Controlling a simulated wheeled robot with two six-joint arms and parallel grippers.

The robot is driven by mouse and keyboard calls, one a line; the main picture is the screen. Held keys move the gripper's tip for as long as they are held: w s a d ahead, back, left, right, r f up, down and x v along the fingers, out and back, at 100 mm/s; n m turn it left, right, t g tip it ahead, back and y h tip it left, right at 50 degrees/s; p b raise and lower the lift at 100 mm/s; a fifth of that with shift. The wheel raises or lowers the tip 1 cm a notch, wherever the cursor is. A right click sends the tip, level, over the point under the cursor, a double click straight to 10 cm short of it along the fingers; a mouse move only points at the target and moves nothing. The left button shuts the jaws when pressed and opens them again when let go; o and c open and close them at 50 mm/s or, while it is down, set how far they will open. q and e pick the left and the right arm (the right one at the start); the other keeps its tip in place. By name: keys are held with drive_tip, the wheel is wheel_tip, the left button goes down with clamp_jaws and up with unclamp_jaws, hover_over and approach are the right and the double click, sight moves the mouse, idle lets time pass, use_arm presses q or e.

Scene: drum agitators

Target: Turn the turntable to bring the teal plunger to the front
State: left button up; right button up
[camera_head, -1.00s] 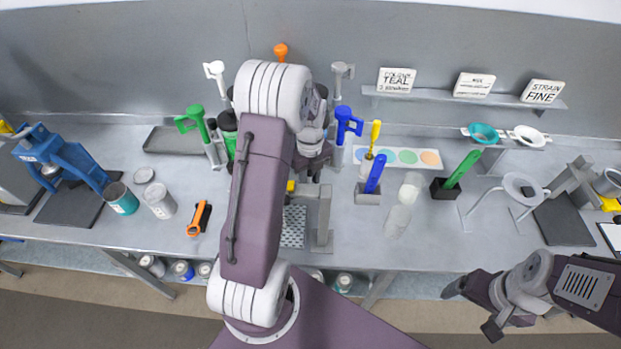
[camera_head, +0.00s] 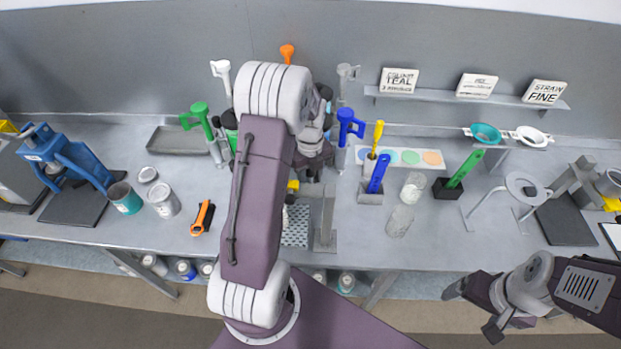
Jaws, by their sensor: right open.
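Several plunger handles stand in a ring around my left arm: green (camera_head: 198,113), white (camera_head: 221,70), orange (camera_head: 287,53), grey (camera_head: 347,72) and blue (camera_head: 349,124). The turntable under them is hidden behind the arm. I cannot make out a teal plunger. My left arm rises over the front of the ring, and its wrist and gripper (camera_head: 313,165) are bent down among the handles. Its fingers are too hidden to tell open from shut. My right gripper (camera_head: 473,308) is open and empty, in front of the bench at the lower right, far from the plungers.
A blue press (camera_head: 65,160), cans (camera_head: 164,200) and an orange-handled tool (camera_head: 202,217) are at left. A colour strip (camera_head: 432,158), clear jars (camera_head: 412,187) and a ring stand (camera_head: 520,187) are at right.

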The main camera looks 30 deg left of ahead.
use_arm(q)
wheel_tip(320, 180, up, 9)
drive_tip(key=shift+r+b, duration=0.1)
drive_tip(key=shift+b, duration=1)
